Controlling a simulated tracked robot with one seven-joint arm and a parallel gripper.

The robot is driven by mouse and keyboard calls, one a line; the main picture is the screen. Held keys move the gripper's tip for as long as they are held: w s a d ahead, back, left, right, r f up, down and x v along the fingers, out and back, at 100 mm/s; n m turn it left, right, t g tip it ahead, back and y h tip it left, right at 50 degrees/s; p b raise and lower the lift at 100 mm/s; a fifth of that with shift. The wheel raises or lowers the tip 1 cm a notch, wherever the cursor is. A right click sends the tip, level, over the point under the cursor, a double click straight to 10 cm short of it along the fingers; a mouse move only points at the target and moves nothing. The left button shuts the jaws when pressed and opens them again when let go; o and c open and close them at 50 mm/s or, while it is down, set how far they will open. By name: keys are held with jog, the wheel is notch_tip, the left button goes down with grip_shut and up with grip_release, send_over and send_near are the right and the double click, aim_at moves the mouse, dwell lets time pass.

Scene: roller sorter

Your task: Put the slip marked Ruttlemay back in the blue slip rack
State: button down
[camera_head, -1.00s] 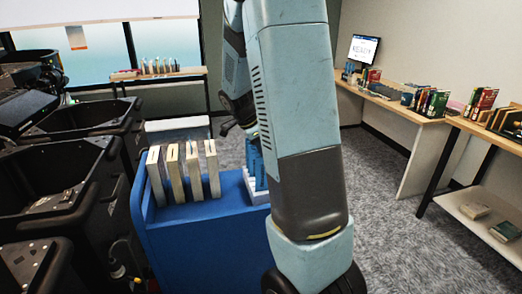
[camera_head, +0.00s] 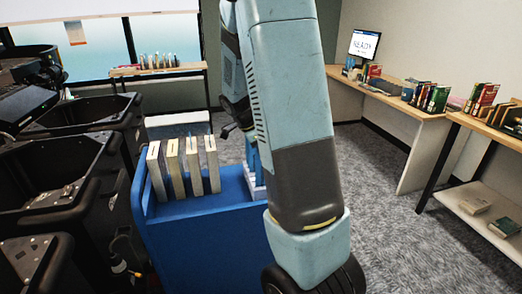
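A pale rack (camera_head: 258,190) with upright blue pieces (camera_head: 252,158) stands at the right end of the blue cart top, partly hidden behind my arm. I cannot tell whether the blue pieces are slips or part of the rack. No Ruttlemay marking is readable. A small dark tip (camera_head: 228,131), which looks like part of my gripper, shows left of my arm above the cart's far edge. The rest of my gripper is hidden behind my arm, so its opening and anything in it cannot be seen.
Several upright pale-spined books (camera_head: 184,168) stand on the blue cart (camera_head: 205,235). Black bins (camera_head: 65,180) crowd the left. A shelf of books (camera_head: 160,70) stands by the window. Desks with books and a monitor (camera_head: 364,46) line the right wall. Carpet between is clear.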

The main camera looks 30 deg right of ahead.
jog(key=shift+f, duration=0.2)
jog(key=c, duration=1.2)
grip_release()
jog(key=shift+r, duration=0.1)
jog(key=v, duration=1.3)
jog(key=shift+a+r, duration=0.2)
